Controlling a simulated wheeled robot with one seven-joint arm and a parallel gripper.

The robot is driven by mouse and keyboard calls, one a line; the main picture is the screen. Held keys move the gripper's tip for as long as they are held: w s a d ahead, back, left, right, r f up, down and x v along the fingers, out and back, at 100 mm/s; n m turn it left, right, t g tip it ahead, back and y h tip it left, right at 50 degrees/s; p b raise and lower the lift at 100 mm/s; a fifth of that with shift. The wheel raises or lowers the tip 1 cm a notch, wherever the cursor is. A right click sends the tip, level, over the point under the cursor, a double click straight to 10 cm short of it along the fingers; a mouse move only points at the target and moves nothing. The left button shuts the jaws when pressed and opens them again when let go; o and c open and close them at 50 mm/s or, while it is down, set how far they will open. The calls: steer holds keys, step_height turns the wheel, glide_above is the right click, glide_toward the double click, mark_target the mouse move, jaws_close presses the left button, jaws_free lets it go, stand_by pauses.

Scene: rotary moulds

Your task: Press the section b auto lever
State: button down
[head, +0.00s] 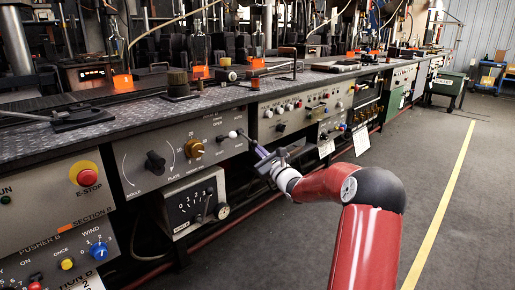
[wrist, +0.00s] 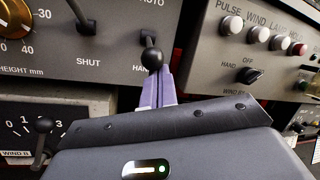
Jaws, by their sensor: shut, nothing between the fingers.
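The auto lever (wrist: 152,58) is a dark ball on a short stalk under the AUTO label in the wrist view. It stands out from a grey panel (wrist: 115,62). My gripper (wrist: 160,82) has its purple fingers together, just below and in front of the ball. I cannot tell whether they touch it. In the head view my gripper (head: 256,147) reaches the right end of the grey panel (head: 178,128). The lever is too small there to tell its position.
A brass knob (wrist: 14,18) and a SHUT lever (wrist: 86,26) lie left of the auto lever. A panel with several push buttons (wrist: 257,33) is to the right. A red E-STOP button (head: 87,174) is at left.

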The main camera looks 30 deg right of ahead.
step_height(320, 180, up, 7)
steer(key=g, duration=0.2)
steer(key=shift+s, duration=0.35)
steer(key=shift+r, duration=0.15)
stand_by(0.6)
step_height(320, 180, down, 4)
steer(key=d+b, duration=0.3)
steer(key=s+d+r, duration=0.1)
steer(key=s+r, duration=0.1)
steer(key=s, duration=0.6)
steer(key=shift+s+r, duration=0.35)
steer(key=shift+r, duration=0.05)
